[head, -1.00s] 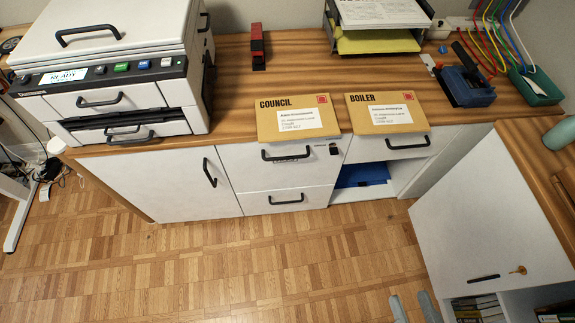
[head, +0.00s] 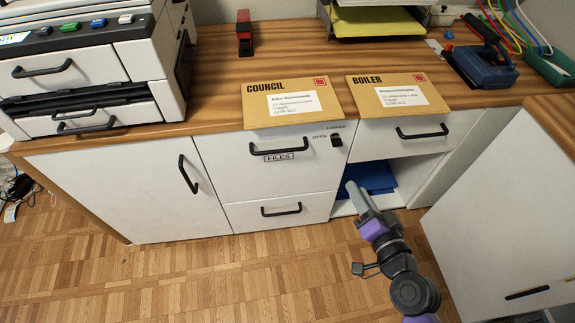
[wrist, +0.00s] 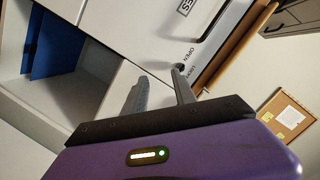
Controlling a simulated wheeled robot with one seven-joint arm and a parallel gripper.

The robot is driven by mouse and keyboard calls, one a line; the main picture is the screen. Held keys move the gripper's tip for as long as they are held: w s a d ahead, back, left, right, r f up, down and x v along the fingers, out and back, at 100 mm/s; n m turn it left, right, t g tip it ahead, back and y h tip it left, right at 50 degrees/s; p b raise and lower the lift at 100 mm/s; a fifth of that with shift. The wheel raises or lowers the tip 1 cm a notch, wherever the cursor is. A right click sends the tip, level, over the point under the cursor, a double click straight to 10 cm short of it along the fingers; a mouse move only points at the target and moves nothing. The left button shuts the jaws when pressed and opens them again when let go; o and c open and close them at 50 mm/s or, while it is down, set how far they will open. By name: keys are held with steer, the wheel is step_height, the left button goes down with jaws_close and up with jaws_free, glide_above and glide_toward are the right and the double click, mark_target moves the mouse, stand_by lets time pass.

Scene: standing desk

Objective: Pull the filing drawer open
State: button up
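The filing drawer (head: 240,180) is the upper white front labelled FILES, under the desk top, and looks shut. Its black bar handle (head: 278,149) is near the top edge. A small dark lock (head: 336,141) with OPEN and LOCKED marks sits at the drawer's upper right.
A lower drawer (head: 280,222) is beneath, and a cupboard door (head: 110,190) is at left. A drawer (head: 400,137) is at right above a shelf with a blue item (head: 375,176). COUNCIL (head: 290,100) and BOILER (head: 385,95) envelopes lie on the desk. A white cabinet (head: 510,210) stands at right.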

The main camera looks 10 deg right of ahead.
steer(key=w+a+f+y+b, duration=0.2)
steer(key=w+a+y+b, duration=0.15)
steer(key=w, duration=0.35)
step_height(320, 180, up, 5)
steer(key=g+y, duration=0.2)
steer(key=y, duration=0.7)
glide_above(285, 155)
steer(key=s, duration=0.5)
steer(key=shift+w+a+f+n+b, duration=0.1)
steer(key=shift+w+a+n+b, duration=0.15)
steer(key=shift+a+n+b, duration=0.1)
jaws_close()
